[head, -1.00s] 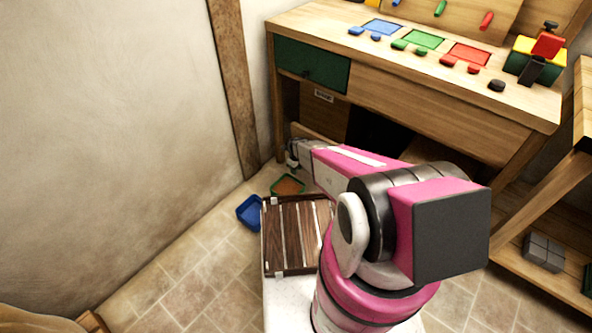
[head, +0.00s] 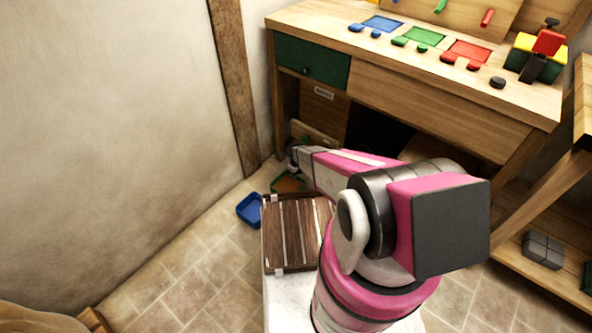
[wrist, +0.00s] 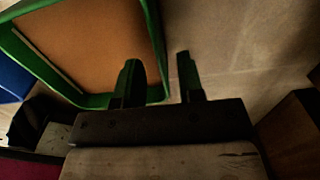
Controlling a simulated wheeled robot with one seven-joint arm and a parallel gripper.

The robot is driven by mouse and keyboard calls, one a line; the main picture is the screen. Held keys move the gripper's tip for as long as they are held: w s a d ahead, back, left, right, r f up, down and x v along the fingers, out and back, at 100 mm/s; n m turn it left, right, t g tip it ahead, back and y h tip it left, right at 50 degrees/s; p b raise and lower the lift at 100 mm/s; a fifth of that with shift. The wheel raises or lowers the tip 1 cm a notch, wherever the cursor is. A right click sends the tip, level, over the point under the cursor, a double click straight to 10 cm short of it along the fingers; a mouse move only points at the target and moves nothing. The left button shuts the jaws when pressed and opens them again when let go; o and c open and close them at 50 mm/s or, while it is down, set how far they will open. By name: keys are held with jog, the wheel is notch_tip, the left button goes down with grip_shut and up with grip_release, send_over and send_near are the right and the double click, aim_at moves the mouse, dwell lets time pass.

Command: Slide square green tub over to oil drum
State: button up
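The square green tub (head: 274,189) stands on the floor in front of the workbench, with an orange-brown inside. In the wrist view the green tub (wrist: 154,40) fills the upper left. My gripper (wrist: 157,59) is open, with its two fingers apart. The left finger overlaps the tub's inside and the right finger is over the floor outside, so the tub's right wall lies between them. I cannot tell whether either finger touches the wall. In the head view my gripper (head: 293,162) is small and partly covers the tub. I cannot make out an oil drum in either view.
A blue tub (head: 250,210) stands left of the green one and shows at the wrist view's left edge (wrist: 12,80). The workbench (head: 440,100) rises behind, with dark space underneath. A wall (head: 110,120) bounds the left. Tiled floor (head: 190,270) is clear in front.

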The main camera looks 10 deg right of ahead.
aim_at(297, 183)
notch_tip(297, 183, down, 5)
jog(key=shift+r, duration=0.1)
jog(key=shift+c, duration=0.3)
grip_shut()
jog(key=shift+d, duration=0.15)
